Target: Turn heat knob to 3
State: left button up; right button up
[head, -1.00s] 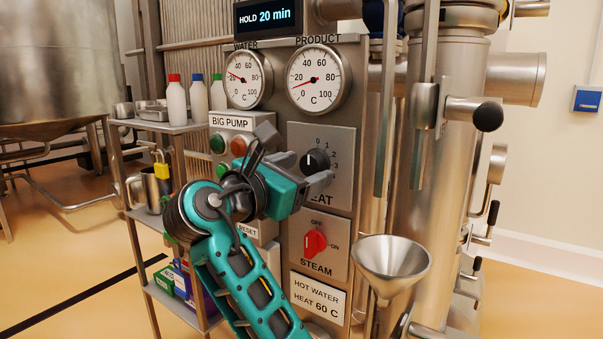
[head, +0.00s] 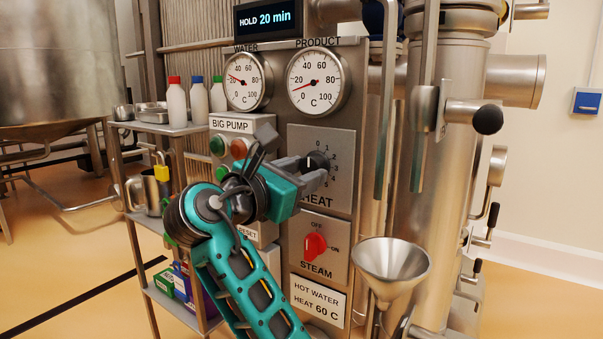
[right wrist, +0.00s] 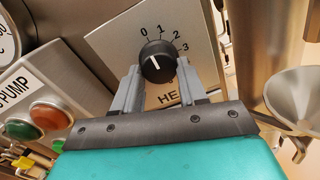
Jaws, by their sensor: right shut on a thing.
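The black heat knob (head: 316,158) sits on a grey plate (head: 339,185) marked with numbers from 0 up to 5 and the word HEAT. In the right wrist view the knob (right wrist: 158,60) shows its white line pointing about at 0. My right gripper (head: 313,170) reaches it from the left and below. Its two grey fingers, also seen in the right wrist view (right wrist: 158,80), are on either side of the knob and shut on it. The fingers hide part of the knob's lower rim. My left gripper is not in view.
Below is the red steam knob (head: 315,245). Green and red pump buttons (head: 239,148) are left of the gripper. A steel funnel (head: 391,262) stands at lower right. Two round gauges (head: 318,82) are above. A shelf with bottles (head: 176,105) is at left.

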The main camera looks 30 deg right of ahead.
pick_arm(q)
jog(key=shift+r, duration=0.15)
pick_arm(e)
jog(key=shift+r+m+p, duration=0.15)
jog(key=shift+m+p, duration=1.3)
jog(key=shift+m, duration=0.05)
jog(key=m+p, duration=0.2)
jog(key=m, duration=0.1)
jog(key=shift+m, duration=1.2)
jog(key=m, duration=0.2)
jog(key=shift+m+y+p, duration=0.3)
jog(key=shift+p, duration=0.05)
jog(key=m, duration=0.2)
jog(key=shift+m, duration=0.3)
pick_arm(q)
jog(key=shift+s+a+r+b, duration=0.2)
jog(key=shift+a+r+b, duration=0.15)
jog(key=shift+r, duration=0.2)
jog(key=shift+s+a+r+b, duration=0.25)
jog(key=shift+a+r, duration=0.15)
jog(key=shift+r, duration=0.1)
pick_arm(e)
jog(key=shift+r+m, duration=0.1)
jog(key=shift+m, duration=1.7)
